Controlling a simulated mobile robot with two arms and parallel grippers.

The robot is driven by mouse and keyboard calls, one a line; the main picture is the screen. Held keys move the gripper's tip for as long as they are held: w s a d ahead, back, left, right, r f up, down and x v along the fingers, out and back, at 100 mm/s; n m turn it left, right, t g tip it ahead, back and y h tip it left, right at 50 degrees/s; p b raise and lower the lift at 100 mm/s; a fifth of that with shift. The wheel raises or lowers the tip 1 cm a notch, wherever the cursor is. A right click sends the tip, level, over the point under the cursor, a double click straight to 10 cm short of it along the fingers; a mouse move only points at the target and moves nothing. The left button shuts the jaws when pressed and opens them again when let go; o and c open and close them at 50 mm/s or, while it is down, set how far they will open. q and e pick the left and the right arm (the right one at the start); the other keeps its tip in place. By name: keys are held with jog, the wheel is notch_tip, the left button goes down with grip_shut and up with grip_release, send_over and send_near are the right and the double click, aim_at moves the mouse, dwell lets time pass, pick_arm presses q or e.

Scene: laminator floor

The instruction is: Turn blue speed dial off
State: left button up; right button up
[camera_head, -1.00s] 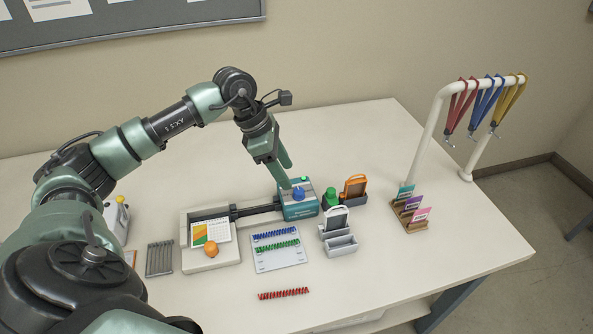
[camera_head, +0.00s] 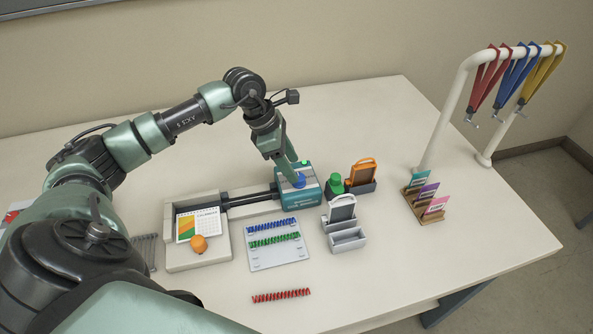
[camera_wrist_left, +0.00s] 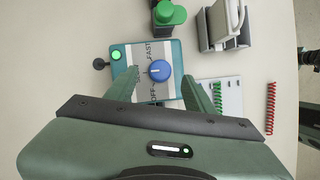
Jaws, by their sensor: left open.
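The blue speed dial (camera_wrist_left: 159,71) sits on the teal laminator (camera_wrist_left: 131,57), on a grey label with FAST at one end and OFF at the other. In the left wrist view the dial's white mark points left, between the two words. A lit green button (camera_wrist_left: 116,55) is on the same face. In the head view the laminator (camera_head: 299,190) stands mid-table, and the dial (camera_head: 299,181) is partly behind a finger. My left gripper (camera_head: 291,175) points down over it. In the left wrist view its open fingers (camera_wrist_left: 160,85) lie on either side of the dial, apart from it.
A grey holder (camera_head: 343,222) is in front. A tray with a calendar (camera_head: 197,225) is left. Lanyards hang from a white rack (camera_head: 452,110). Table behind the laminator is clear.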

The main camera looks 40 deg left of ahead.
pick_arm(q)
jog(key=x, duration=0.3)
jog(key=shift+d+f+p, duration=0.1)
jog(key=shift+d+p, duration=0.05)
jog(key=shift+p, duration=0.2)
jog(key=shift+w+f, duration=0.1)
jog(key=shift+f, duration=0.25)
grip_shut()
